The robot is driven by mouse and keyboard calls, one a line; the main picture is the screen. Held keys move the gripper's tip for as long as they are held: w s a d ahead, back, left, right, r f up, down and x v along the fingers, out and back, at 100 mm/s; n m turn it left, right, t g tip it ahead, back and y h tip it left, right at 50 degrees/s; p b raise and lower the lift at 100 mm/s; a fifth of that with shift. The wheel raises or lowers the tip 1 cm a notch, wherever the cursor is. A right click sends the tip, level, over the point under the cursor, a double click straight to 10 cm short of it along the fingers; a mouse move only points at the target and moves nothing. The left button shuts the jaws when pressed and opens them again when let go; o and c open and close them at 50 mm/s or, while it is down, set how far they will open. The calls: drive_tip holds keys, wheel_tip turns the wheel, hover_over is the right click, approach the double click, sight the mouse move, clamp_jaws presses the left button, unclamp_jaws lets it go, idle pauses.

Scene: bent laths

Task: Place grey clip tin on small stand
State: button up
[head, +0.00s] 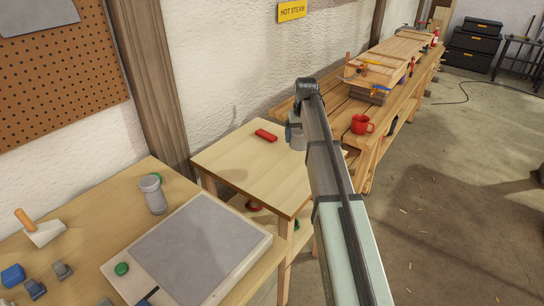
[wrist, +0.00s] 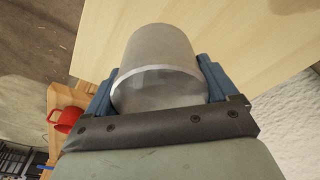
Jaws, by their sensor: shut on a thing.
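The grey clip tin (wrist: 158,60) fills the middle of the wrist view, a plain grey cylinder with a pale rim band. My gripper (wrist: 160,78) is shut on it, with a blue finger on each side. Behind the tin in that view is the pale wooden top of the small stand (wrist: 225,40). In the head view the small stand (head: 235,165) is a light wooden table with a lower shelf. The end of my arm is over its far right part, and my gripper's fingers are not clear there. I cannot tell whether the tin touches the top.
A red block (head: 266,135) lies on the stand's far part; its near top is clear. A red mug (head: 361,124) stands on the workbench (head: 400,100) behind. A grey canister (head: 153,194), a grey-topped board (head: 195,250) and several small items are on the left table.

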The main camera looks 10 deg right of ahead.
sight(300, 137)
drive_tip(key=shift+f, duration=5.2)
drive_tip(key=shift+f, duration=0.15)
drive_tip(key=o, duration=1)
drive_tip(key=r, duration=0.4)
drive_tip(key=s+r, duration=0.1)
drive_tip(key=r, duration=0.7)
drive_tip(key=shift+s+r, duration=0.1)
drive_tip(key=shift+s, duration=0.3)
